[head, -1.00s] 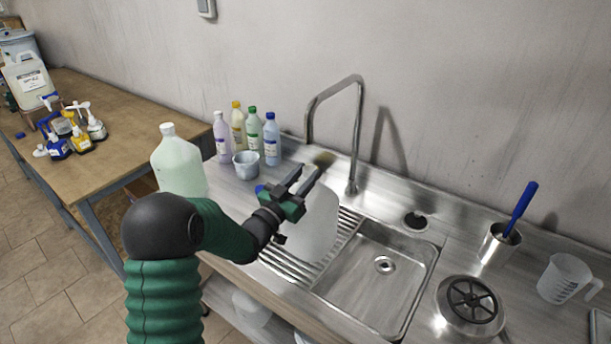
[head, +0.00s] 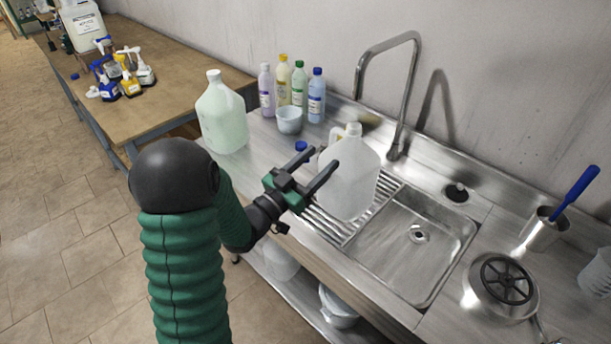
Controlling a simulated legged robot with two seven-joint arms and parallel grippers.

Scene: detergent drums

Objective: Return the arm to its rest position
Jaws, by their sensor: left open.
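My left arm comes in from the lower left, with a dark round joint and a green ribbed sleeve. My left gripper (head: 316,168) is open, its two dark fingers apart with nothing between them. It is in front of a whitish translucent jug (head: 350,185) that stands uncapped on the ribbed drainboard left of the sink. In this view the fingertips overlap the jug's left edge; I cannot tell whether they touch it. A blue cap (head: 301,146) lies behind the gripper. My right gripper is not in view.
A pale green jug (head: 222,120) stands on the counter at left. Several small bottles (head: 299,86) and a grey cup (head: 289,120) stand behind. The sink (head: 400,262) and tall faucet (head: 413,90) are at right. A wooden table (head: 165,95) with spray bottles is at far left.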

